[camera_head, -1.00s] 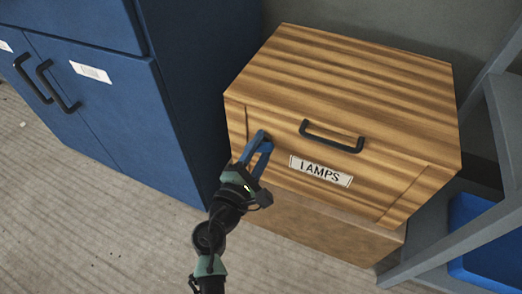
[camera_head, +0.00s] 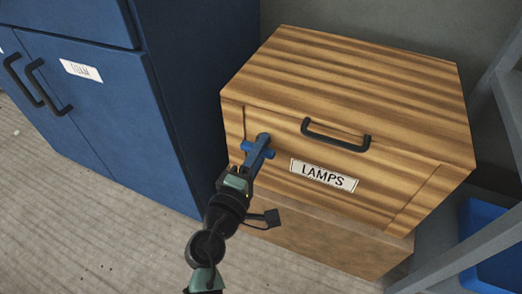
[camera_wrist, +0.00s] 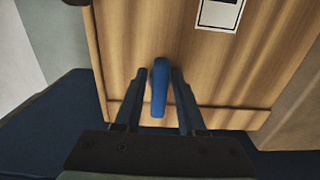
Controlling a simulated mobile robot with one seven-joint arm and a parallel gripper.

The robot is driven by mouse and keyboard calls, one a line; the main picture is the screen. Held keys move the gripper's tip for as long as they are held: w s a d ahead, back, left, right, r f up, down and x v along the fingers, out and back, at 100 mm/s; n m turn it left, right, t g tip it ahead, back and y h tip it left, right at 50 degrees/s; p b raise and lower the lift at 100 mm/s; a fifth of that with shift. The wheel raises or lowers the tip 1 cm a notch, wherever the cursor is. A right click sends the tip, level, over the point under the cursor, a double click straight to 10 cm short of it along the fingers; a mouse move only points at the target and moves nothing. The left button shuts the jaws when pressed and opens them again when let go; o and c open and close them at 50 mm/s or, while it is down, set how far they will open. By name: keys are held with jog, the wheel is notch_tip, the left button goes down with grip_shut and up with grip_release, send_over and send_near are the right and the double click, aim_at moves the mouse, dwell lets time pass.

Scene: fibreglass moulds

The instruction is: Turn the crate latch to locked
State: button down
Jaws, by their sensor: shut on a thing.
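The wooden crate (camera_head: 350,80) has a front panel with a black handle and a "LAMPS" label. The blue latch (camera_head: 264,138) sits on the left part of that front panel, left of the label. My gripper (camera_head: 258,152) is at the latch, coming from below, and covers part of it. In the wrist view the blue latch (camera_wrist: 160,88) lies between the two fingers of my gripper (camera_wrist: 159,75), which is shut on it. The exact finger contact is hard to see.
A blue cabinet (camera_head: 185,90) with black handles stands close on the left. A grey rack (camera_head: 465,255) with a blue bin (camera_head: 490,235) is on the right. The crate rests on a brown box-like base (camera_head: 320,240). Floor (camera_head: 90,230) in front is clear.

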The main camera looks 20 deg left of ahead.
dwell(0.3)
jog(key=c, duration=0.8)
grip_release()
jog(key=shift+o, duration=0.2)
jog(key=s+p, duration=0.2)
jog(key=s, duration=1.1)
jog(key=shift+a+p, duration=0.25)
jog(key=shift+p, duration=0.1)
